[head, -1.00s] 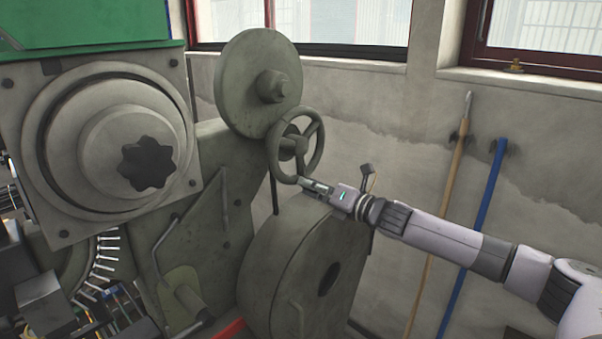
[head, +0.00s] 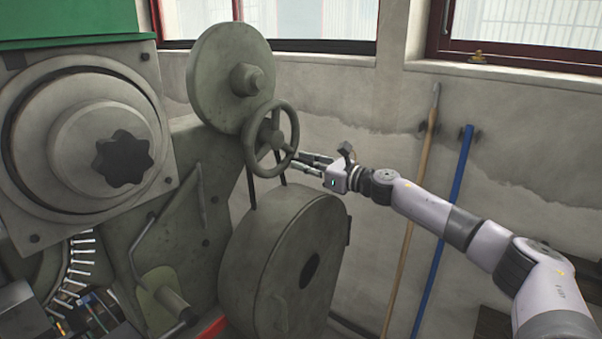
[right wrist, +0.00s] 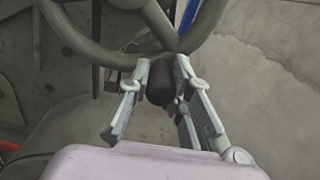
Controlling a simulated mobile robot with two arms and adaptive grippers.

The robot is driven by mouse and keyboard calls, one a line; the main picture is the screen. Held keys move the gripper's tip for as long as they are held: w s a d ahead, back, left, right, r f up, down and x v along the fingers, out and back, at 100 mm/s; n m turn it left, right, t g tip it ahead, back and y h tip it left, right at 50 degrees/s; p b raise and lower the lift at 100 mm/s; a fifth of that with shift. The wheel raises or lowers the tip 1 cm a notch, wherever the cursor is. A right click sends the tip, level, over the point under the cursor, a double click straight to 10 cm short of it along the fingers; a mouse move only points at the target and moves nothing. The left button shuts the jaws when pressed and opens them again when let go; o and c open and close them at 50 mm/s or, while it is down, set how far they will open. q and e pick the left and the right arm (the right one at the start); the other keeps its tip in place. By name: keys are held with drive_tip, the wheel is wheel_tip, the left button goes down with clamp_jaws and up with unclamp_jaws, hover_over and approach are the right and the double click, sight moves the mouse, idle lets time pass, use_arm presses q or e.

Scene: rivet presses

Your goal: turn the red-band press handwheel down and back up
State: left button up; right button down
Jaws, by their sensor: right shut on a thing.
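The grey handwheel (head: 250,155) is on the right side of the press, in front of a larger round disc. My right gripper (head: 298,159) is at the lower right of its rim. In the right wrist view the rim (right wrist: 85,48) crosses the top, and a dark knob-like handle (right wrist: 160,85) lies between the two fingers of my right gripper (right wrist: 160,75). The fingers are shut on this handle. A red strip (head: 211,329) shows low on the press; I cannot tell if it is the red band. My left gripper is not in view.
A big round grey housing (head: 250,270) sits below the handwheel. A wooden pole (head: 410,220) and a blue pole (head: 447,220) lean on the wall at right. The press body with a dark star knob (head: 122,160) fills the left.

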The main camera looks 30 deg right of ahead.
drive_tip(key=shift+w+d+r+n, duration=0.1)
drive_tip(key=shift+d+r+n, duration=0.25)
drive_tip(key=shift+n, duration=0.05)
drive_tip(key=shift+r, duration=0.1)
drive_tip(key=c, duration=1.4)
unclamp_jaws()
drive_tip(key=shift+c, duration=0.2)
drive_tip(key=shift+w+f, duration=0.1)
drive_tip(key=shift+f, duration=0.1)
drive_tip(key=v, duration=1.2)
drive_tip(key=shift+c, duration=0.2)
